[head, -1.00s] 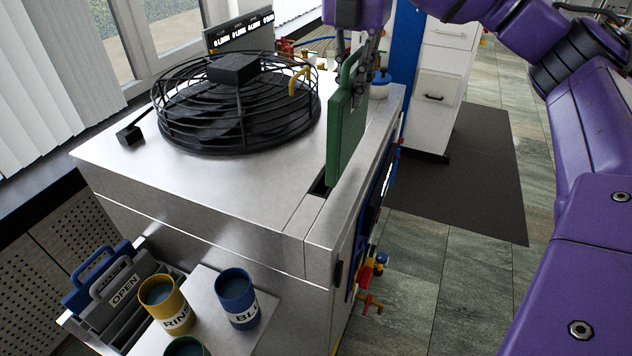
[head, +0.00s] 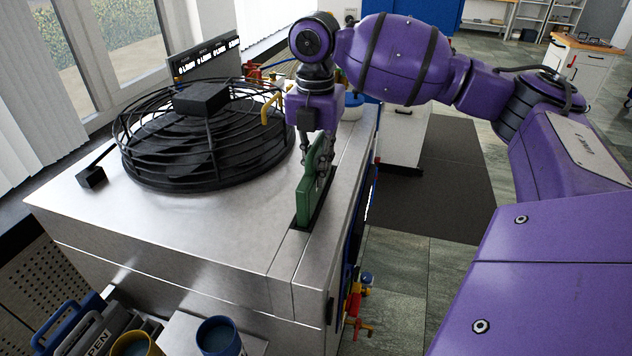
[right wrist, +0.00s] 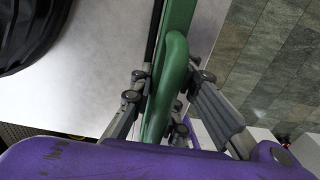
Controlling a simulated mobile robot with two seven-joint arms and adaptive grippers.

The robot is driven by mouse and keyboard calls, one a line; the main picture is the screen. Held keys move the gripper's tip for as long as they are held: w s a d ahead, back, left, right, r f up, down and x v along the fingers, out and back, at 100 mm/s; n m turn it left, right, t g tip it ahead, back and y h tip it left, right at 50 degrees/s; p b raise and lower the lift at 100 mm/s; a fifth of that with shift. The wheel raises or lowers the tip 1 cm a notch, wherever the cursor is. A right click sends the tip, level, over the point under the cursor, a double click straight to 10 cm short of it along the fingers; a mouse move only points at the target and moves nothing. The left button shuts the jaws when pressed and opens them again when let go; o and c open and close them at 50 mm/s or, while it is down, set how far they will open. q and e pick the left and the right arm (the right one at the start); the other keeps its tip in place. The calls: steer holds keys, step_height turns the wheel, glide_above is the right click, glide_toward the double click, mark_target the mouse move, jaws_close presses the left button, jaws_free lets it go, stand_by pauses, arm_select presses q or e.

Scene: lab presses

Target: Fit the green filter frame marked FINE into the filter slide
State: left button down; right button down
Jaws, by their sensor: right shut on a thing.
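The green filter frame (head: 306,202) stands upright at the slot of the filter slide (head: 322,217) in the metal housing's top. Less of it shows above the top than its full height, so its lower part appears to be in the slot; its bottom edge is hidden. No FINE marking is visible. My right gripper (head: 318,172) is above it, shut on its handle. In the right wrist view the fingers (right wrist: 160,95) sit on both sides of the green handle (right wrist: 173,62), and a dark strip of slot shows beside the frame. My left gripper is not in view.
A black caged fan (head: 205,135) stands on the housing left of the frame, with a yellow handle (head: 272,103) near its right rim. Blue and yellow cups (head: 218,337) and a rack with grey and blue frames (head: 75,325) are at lower left. Open floor lies right.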

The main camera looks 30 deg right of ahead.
mark_target(316, 142)
step_height(316, 142, down, 4)
steer(key=shift+f, duration=0.25)
steer(key=c, duration=1.7)
jaws_free()
steer(key=shift+f, duration=0.2)
steer(key=shift+r, duration=0.1)
step_height(316, 142, up, 12)
steer(key=shift+r, duration=0.1)
